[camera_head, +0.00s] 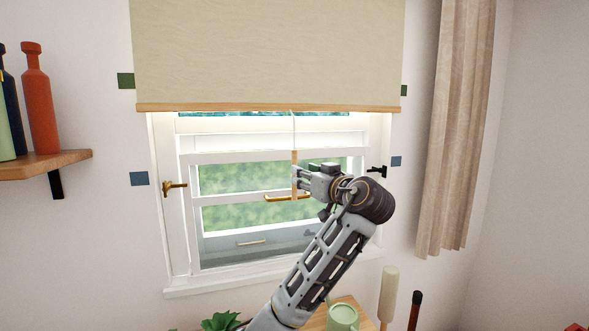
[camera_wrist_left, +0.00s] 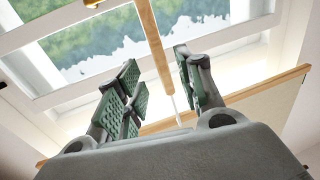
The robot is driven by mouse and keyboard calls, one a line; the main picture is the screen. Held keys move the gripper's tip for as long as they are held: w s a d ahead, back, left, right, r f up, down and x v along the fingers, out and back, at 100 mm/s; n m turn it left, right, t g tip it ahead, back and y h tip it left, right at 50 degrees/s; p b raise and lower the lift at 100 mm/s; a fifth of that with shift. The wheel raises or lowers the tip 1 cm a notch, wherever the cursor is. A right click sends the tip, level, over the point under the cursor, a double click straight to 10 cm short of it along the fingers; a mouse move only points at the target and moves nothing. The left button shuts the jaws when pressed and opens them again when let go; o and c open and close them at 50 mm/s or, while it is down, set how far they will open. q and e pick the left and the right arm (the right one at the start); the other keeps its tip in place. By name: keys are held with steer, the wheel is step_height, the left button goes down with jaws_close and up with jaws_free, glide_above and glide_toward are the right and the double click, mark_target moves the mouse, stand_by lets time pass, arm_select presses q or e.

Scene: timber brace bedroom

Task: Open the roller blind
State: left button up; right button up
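The beige roller blind (camera_head: 268,50) hangs over the upper part of the window, with a wooden bottom bar (camera_head: 270,107). A thin white cord (camera_head: 294,130) drops from the bar to a slim wooden pull (camera_head: 294,160). My left gripper (camera_head: 299,180) is at the pull's height, pointing left. In the left wrist view the wooden pull (camera_wrist_left: 150,35) and its white cord run between the green-padded fingers of the left gripper (camera_wrist_left: 160,88). The fingers are apart, with gaps beside the pull, which lies nearer the right-hand finger. My right gripper is not in view.
The white window frame (camera_head: 167,215) has brass handles (camera_head: 174,187). A curtain (camera_head: 455,130) hangs at right. A shelf (camera_head: 45,163) with bottles is at left.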

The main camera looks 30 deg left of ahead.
arm_select(q)
steer(key=shift+p+x, duration=0.7)
steer(key=shift+x, duration=2.6)
jaws_close()
